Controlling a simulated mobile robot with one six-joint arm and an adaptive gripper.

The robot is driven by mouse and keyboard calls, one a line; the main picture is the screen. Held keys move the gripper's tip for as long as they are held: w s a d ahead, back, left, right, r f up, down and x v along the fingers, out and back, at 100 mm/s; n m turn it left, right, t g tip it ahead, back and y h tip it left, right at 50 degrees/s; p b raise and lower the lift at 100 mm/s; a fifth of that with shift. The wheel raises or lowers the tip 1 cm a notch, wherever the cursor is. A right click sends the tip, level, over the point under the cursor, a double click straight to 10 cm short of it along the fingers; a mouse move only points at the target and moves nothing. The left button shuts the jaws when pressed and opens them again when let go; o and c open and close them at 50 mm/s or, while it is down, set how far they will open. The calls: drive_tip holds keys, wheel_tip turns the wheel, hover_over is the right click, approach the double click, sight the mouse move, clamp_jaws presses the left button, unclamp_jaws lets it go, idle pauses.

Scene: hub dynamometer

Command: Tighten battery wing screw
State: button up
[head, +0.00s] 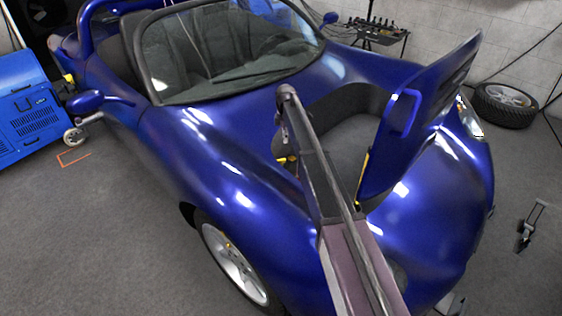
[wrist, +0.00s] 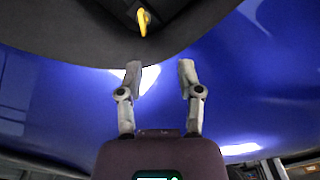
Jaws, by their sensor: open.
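In the wrist view, a yellow wing screw (wrist: 143,21) stands out from a dark surface at the top of the picture. My gripper (wrist: 159,68) is open and empty, with its two grey fingers apart. The screw lies beyond the fingertips, slightly left of the middle of the gap, and nothing touches it. In the head view, my arm reaches over the blue car's open front compartment (head: 345,128). A small yellow part (head: 287,160) shows at the compartment's left edge; I cannot tell whether it is the same screw. My fingers are not clear there.
The raised blue lid (head: 418,118) stands at the right of the compartment, close to my arm. Blue bodywork (wrist: 240,75) curves behind and beside my fingers. A blue cabinet (head: 30,108) stands at far left, a tyre (head: 504,105) at far right. Floor at left is mostly clear.

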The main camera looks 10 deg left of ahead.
sight(281, 162)
drive_tip(key=w+a, duration=0.1)
drive_tip(key=w+a+f, duration=0.1)
drive_tip(key=shift+w, duration=0.4)
drive_tip(key=shift+f+b, duration=0.1)
drive_tip(key=shift+b, duration=0.2)
wheel_tip(281, 162, down, 14)
drive_tip(key=b, duration=1.3)
drive_tip(key=shift+r, duration=0.2)
drive_tip(key=shift+b, duration=0.3)
clamp_jaws()
